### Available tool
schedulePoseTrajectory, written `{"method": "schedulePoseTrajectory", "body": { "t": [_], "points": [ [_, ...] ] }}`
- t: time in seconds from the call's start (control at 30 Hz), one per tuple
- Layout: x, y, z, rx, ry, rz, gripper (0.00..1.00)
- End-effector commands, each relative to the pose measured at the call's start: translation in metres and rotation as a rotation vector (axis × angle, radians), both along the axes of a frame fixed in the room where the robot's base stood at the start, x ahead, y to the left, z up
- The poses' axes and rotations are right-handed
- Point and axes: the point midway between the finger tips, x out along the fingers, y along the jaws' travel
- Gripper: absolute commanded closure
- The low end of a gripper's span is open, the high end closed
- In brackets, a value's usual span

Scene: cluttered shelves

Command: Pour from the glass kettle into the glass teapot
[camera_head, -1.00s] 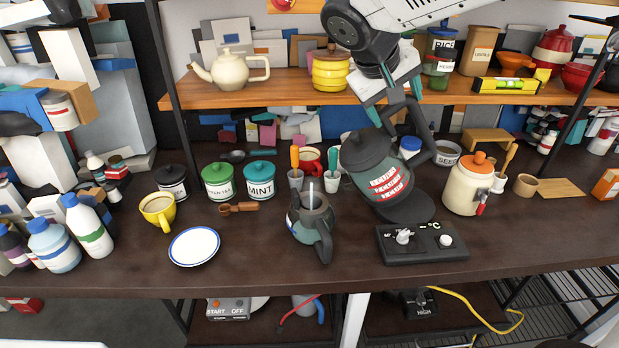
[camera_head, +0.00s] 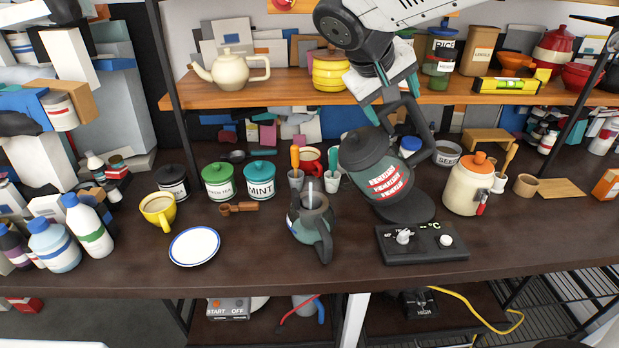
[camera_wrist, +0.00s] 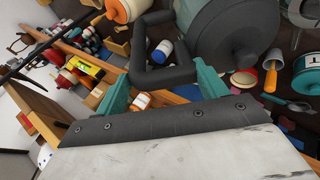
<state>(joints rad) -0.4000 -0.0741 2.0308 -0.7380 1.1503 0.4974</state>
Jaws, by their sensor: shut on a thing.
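The glass kettle (camera_head: 378,172) is dark, with a black lid and a red-and-white label. It leans to the left, its bottom close to a round black base; I cannot tell if they touch. My gripper (camera_head: 385,108) is shut on the kettle's black handle, at the upper right of its body. In the wrist view the handle (camera_wrist: 160,76) lies between my teal fingers (camera_wrist: 163,90), with the kettle (camera_wrist: 230,30) beyond. The glass teapot (camera_head: 308,222) stands upright on the table left of the kettle, its top open and dark handle towards the front. The kettle's spout is not clear.
A control panel (camera_head: 425,242) with knobs sits in front of the kettle. A cream canister (camera_head: 463,192) stands to its right. Cups with utensils (camera_head: 295,180) stand behind the teapot. A white plate (camera_head: 194,246) lies to the left. The shelf (camera_head: 290,84) runs above, close to my arm.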

Motion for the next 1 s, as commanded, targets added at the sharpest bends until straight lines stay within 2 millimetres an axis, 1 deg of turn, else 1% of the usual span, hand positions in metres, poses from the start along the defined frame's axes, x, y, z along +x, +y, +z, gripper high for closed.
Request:
{"method": "schedulePoseTrajectory", "body": {
  "t": [1.0],
  "points": [
    [-0.0001,0.0061,0.0053,-0.024,-0.007,0.001,0.99]
  ]
}}
